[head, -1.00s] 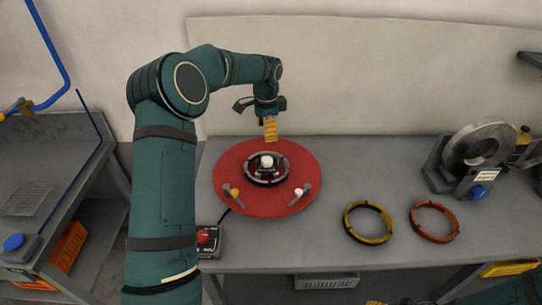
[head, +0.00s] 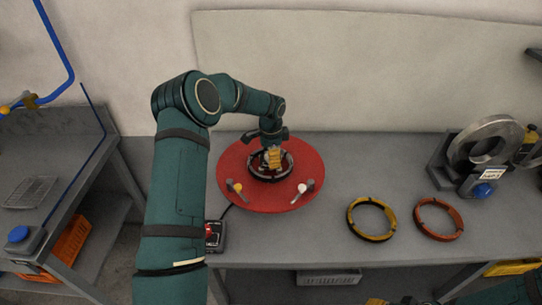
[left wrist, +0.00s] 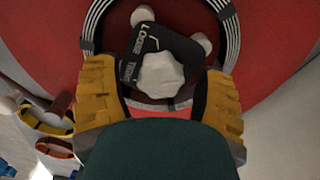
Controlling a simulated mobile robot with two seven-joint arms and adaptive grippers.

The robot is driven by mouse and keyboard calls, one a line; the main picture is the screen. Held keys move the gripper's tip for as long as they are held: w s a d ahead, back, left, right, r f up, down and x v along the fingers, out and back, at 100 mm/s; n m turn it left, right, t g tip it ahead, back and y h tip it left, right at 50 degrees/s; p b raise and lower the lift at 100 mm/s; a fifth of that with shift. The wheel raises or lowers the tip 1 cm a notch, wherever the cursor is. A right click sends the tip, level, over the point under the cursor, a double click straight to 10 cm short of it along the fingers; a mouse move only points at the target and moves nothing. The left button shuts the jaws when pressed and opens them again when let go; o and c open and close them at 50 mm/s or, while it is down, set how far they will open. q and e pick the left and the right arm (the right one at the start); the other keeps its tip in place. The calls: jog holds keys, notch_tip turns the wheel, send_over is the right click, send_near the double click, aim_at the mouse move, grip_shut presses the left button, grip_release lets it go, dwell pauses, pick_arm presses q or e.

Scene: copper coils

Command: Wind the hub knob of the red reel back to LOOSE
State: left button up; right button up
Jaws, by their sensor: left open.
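The red reel (head: 296,205) lies flat on the grey bench, with a dark wound coil (head: 285,176) around its hub. My left gripper (head: 273,160) is over the hub and hides the knob in the head view. In the left wrist view the pale, lobed hub knob (left wrist: 161,76) sits in front of a dark plate (left wrist: 140,50) marked LOOSE and TIGHT. The yellow fingers of my left gripper (left wrist: 160,98) are open, one either side of the knob, with gaps visible. My right gripper (head: 388,301) barely shows at the bottom edge; its jaws are unclear.
Two small levers stand on the reel's near side, one yellow-tipped (head: 237,188), one white-tipped (head: 301,188). A yellow coil (head: 352,216) and an orange coil (head: 421,222) lie to the right. A metal ring machine (head: 462,155) stands further right. A red-button box (head: 213,236) is near the front edge.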

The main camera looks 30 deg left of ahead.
pick_arm(q)
jog(key=c, duration=1.2)
jog(key=shift+n, duration=0.4)
jog(key=n+b, duration=0.1)
jog(key=n, duration=0.1)
jog(key=shift+n, duration=0.4)
jog(key=n+b, duration=0.1)
jog(key=n, duration=0.3)
jog(key=shift+n, duration=0.3)
jog(key=n, duration=0.4)
jog(key=shift+a, duration=0.1)
jog(key=shift+n, duration=2.5)
grip_shut()
